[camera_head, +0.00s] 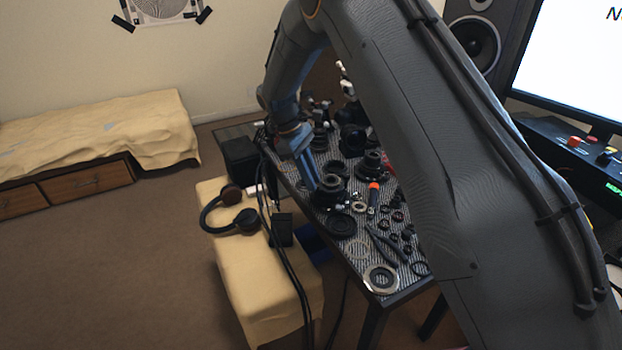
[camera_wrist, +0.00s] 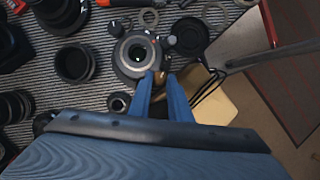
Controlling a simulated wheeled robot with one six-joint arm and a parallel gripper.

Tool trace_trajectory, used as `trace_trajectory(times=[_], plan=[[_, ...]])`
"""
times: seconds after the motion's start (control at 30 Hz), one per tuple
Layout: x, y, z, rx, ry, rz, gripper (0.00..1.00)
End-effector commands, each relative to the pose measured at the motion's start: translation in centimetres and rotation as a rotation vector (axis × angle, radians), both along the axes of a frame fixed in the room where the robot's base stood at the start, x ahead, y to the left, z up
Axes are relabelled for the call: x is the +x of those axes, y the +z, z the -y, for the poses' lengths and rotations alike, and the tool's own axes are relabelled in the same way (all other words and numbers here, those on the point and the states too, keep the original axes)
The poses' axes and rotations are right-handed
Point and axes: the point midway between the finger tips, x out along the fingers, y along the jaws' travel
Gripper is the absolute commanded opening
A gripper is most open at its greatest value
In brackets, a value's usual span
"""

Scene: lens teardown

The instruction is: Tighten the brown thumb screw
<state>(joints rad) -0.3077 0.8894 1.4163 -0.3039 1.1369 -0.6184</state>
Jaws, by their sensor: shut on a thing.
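A dark round lens fixture (camera_wrist: 122,64) with a pale ring around a greenish glass centre lies on the striped table mat in the wrist view. The brown thumb screw (camera_wrist: 159,76) is at its near right edge. My gripper (camera_wrist: 159,80) has its blue fingers on either side of the screw and is shut on it. Most of the screw is hidden between the fingertips. In the head view, my gripper (camera_head: 311,184) points down at the lens fixture (camera_head: 330,196), and I cannot make out the screw there.
The table (camera_head: 359,252) is crowded with lens rings, black barrels and an orange-tipped tool (camera_head: 373,194). A padded bench (camera_head: 257,285) with headphones (camera_head: 230,213) stands to its left. Open carpet lies farther left.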

Motion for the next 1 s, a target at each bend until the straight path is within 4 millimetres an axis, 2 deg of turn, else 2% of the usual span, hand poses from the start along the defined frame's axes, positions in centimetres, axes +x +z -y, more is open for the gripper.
trace_trajectory(times=[0.17,0.2,0.3,0.77,0.87,1.0], plan=[[-0.05,-0.03,0.02,0.0,0.001,-0.002,0.0],[-0.06,-0.03,0.02,0.0,0.001,-0.002,0.21],[-0.04,-0.02,0.01,-0.001,0.001,-0.001,0.37],[-0.04,0.07,0.12,-0.001,0.037,0.0,0.37],[-0.24,0.18,0.02,-0.002,0.123,0.0,0.37],[-0.64,0.35,-0.11,-0.002,0.33,-0.001,0.37]])
